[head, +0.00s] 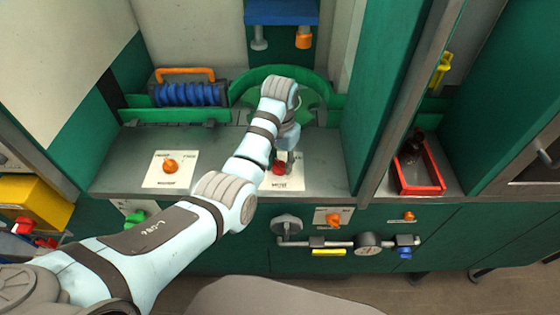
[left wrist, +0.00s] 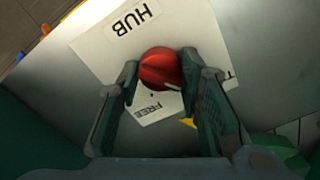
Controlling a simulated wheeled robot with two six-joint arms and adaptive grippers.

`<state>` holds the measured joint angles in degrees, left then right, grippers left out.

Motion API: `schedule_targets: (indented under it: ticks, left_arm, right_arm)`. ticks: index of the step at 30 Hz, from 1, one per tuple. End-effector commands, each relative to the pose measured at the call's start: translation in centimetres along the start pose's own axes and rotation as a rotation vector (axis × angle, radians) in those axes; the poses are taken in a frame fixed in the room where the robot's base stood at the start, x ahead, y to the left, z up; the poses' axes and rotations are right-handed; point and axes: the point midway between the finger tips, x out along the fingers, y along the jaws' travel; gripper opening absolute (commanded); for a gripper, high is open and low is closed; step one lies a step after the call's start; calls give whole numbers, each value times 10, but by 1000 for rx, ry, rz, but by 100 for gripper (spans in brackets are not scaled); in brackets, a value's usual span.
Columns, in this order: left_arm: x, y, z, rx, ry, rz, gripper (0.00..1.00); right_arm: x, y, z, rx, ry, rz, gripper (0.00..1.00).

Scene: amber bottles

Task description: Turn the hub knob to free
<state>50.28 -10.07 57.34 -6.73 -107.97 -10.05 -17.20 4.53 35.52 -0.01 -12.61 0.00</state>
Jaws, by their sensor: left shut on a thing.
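The hub knob (head: 279,169) is red and round and sits on a white label plate (head: 312,177) on the grey counter. In the left wrist view the knob (left wrist: 158,66) has a pale pointer line at its lower right, between the word FREE and a mostly hidden label at the right. The plate (left wrist: 195,25) reads HUB, upside down. My left gripper (head: 286,160) comes from above and is shut on the knob. Its two fingertips (left wrist: 161,72) stand on either side of it. My right gripper is not in view.
An orange knob (head: 170,166) on another white plate sits left on the counter. Behind stand a blue coil (head: 188,94) and a green ring-shaped part (head: 262,76). A red tray (head: 420,178) with a dark bottle stands right, past a green upright panel (head: 380,90). Valves and a gauge (head: 368,243) line the front.

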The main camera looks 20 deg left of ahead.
Motion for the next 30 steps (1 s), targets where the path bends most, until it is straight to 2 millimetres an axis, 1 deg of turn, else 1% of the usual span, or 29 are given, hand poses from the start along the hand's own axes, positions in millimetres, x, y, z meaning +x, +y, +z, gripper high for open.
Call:
schedule_targets:
  ticks: [8,30]
  left_arm:
    - [-1,0,0,225,1,-1,5]
    - [-2,-1,-1,928,2,-4,5]
  right_arm:
    - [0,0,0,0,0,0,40]
    - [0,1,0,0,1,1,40]
